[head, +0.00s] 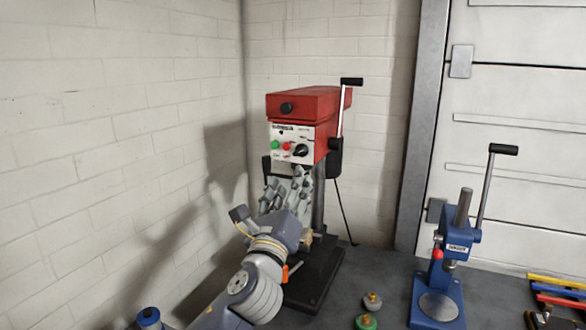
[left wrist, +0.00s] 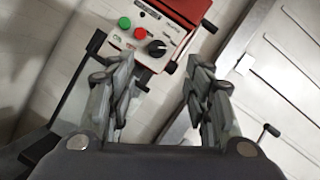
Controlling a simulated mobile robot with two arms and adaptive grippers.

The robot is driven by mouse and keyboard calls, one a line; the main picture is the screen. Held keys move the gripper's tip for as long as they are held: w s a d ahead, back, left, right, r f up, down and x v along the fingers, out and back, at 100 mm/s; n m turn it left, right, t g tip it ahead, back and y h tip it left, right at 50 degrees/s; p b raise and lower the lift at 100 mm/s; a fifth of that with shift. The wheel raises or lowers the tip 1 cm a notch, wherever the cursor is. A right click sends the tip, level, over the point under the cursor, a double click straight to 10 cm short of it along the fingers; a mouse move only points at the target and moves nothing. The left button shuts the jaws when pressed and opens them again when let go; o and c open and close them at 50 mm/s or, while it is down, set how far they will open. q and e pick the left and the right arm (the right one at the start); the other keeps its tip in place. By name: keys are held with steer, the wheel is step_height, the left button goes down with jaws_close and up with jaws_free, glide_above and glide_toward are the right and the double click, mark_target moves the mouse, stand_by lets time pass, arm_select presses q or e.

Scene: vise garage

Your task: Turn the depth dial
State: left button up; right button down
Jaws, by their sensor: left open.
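The red drill press (head: 308,105) stands in the corner with a white control panel on its front. The black dial (head: 301,150) is on that panel, right of a green button (head: 276,144) and a red button (head: 287,146). My left gripper (head: 289,186) is open just below the panel in the head view. In the left wrist view my left gripper (left wrist: 168,95) has its fingers apart with nothing between them. The dial (left wrist: 156,48) shows beyond the fingertips, between them and apart from them. My right gripper is not in view.
A black-gripped lever (head: 343,110) rises at the press's right side. A blue arbor press (head: 437,300) stands on the grey bench to the right. Small green and grey knobs (head: 366,321) lie between them. A brick wall is close on the left.

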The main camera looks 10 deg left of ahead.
mark_target(298, 154)
arm_select(q)
steer(key=p+x, duration=0.3)
steer(key=x, duration=0.7)
steer(key=shift+a+f, duration=0.15)
steer(key=shift+f, duration=0.05)
steer(key=shift+w+r, duration=0.2)
steer(key=shift+w, duration=0.25)
steer(key=shift+c, duration=0.6)
steer(key=c, duration=0.9)
